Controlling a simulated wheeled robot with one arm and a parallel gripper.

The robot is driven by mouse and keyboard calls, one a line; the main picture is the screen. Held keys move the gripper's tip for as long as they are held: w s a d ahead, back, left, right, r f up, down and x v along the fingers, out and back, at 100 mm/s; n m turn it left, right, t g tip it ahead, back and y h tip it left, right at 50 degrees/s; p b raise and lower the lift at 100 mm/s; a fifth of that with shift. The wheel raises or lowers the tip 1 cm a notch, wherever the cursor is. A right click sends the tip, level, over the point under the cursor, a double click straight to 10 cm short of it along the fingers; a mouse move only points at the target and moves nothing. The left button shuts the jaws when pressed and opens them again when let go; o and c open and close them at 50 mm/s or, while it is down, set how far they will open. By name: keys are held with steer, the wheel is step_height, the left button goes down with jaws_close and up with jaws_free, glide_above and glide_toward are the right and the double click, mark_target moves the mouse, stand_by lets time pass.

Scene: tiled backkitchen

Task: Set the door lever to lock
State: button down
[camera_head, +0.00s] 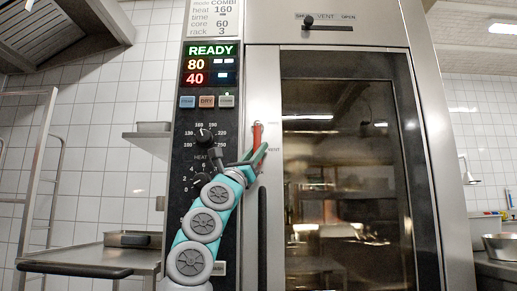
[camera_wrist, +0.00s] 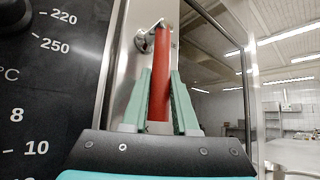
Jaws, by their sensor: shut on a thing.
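The door lever is a red bar (camera_head: 257,132) on the steel frame left of the oven's glass door. It stands nearly upright, with its upper end at a metal pivot mount (camera_wrist: 147,38). My gripper (camera_head: 258,156) reaches it from below. In the wrist view the green fingers of my gripper (camera_wrist: 162,80) lie on either side of the red lever (camera_wrist: 162,60), shut on its lower part. Small labels stand right of the lever in the head view; the upper one is too small to read, the lower seems to say VENT.
The control panel (camera_head: 187,130) with knobs is close left of my gripper. A dark vertical handle (camera_head: 262,235) runs below the lever. The glass door (camera_head: 345,170) is shut. A steel table (camera_head: 85,257) with a pan stands at left; a vent slider (camera_head: 325,27) is above.

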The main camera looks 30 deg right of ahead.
stand_by(0.3)
steer(key=c, duration=0.7)
jaws_free()
steer(key=shift+b+v, duration=1.9)
steer(key=shift+v, duration=2)
steer(key=shift+w, duration=0.1)
